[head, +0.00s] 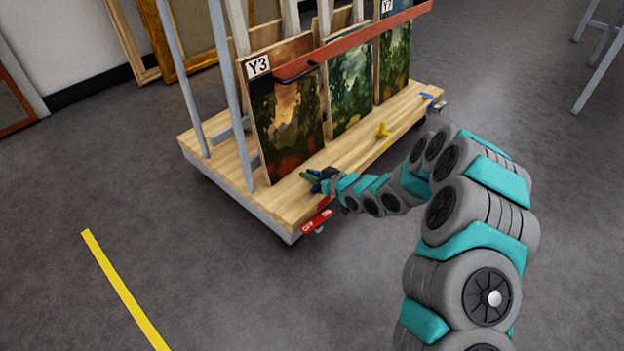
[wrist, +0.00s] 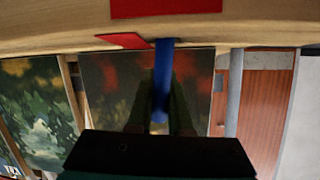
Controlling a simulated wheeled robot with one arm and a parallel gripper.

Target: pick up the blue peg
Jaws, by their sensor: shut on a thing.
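My gripper (head: 309,180) is at the near left corner of the wooden cart deck, low over the boards. In the wrist view, which looks upside down, its dark fingers (wrist: 162,108) are shut on a blue peg (wrist: 163,65), one on each side of it. A bit of the blue peg (head: 316,188) shows at the fingers in the head view. I cannot tell whether the held peg touches the deck. Another blue piece (head: 426,96) lies at the deck's far right end. A yellow peg (head: 383,130) is on the deck between them.
The cart deck (head: 225,160) carries several framed paintings, the nearest labelled Y3 (head: 285,115), behind a red rail (head: 340,45). Grey posts rise at the left. The floor in front is clear, with a yellow line (head: 120,285).

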